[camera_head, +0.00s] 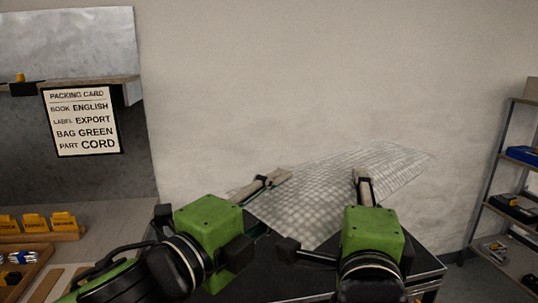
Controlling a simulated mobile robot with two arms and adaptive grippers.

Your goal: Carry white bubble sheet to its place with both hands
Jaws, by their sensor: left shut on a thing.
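The white bubble sheet (335,187) is a pale, translucent sheet with a grid of bubbles. It is spread in front of me, tilted, its far right corner higher in the picture than its near edge. My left gripper (268,182) is shut on the sheet near its left edge. My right gripper (362,186) is at the sheet's right part, its finger pointing away from me; whether it is shut on the sheet cannot be made out. My green wrists hide part of the near edge.
A packing card (82,121) hangs at the left, below a small shelf (85,82). Yellow-labelled bins (37,223) stand on the left bench. A metal rack (502,185) with boxes stands at the right. A dark-topped surface (425,262) lies below my grippers. The plain wall behind is bare.

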